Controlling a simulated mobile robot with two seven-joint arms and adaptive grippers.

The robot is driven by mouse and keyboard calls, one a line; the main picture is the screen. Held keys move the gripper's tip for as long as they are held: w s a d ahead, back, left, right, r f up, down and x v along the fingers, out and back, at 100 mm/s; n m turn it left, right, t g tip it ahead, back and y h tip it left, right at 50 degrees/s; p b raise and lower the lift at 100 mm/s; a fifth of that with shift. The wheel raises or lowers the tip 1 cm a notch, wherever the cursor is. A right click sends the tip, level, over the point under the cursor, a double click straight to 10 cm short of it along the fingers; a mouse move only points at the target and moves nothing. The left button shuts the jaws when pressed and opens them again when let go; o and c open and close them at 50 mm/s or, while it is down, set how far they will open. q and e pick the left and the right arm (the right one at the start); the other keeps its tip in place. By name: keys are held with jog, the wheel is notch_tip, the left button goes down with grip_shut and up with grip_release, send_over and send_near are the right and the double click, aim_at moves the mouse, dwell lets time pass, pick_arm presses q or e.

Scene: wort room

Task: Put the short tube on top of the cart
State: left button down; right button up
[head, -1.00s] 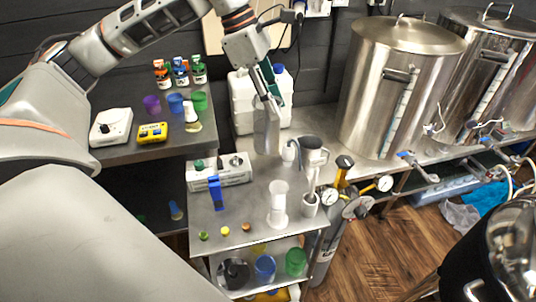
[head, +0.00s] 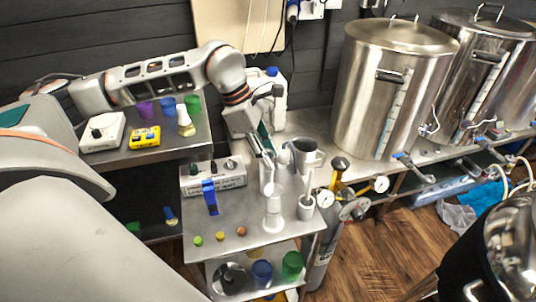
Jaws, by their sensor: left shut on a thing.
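My left gripper (head: 263,158) is shut on a pale, see-through tube (head: 267,180), which I take to be the short tube. It hangs roughly upright over the middle of the cart. Its lower end overlaps a clear cylinder (head: 272,214) that stands on the cart, and I cannot tell whether they touch. The cart (head: 238,206) has a bare metal top and a lower shelf. The gripper partly hides the tube and the cart's back part. My right gripper is not in view.
On the cart are a boxy device (head: 214,176), a blue clamp (head: 210,197), several small caps, a white mortar (head: 306,207) and a metal jug (head: 308,156). Bare top shows left of the cylinder. Gas gauges (head: 325,198) stand at right. Large steel kettles (head: 392,90) stand behind.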

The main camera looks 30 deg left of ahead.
pick_arm(q)
jog(key=shift+f, duration=0.15)
jog(key=c, duration=1.6)
grip_release()
jog(key=v, duration=1.2)
jog(key=shift+r+p, duration=0.2)
jog(key=shift+p, duration=0.1)
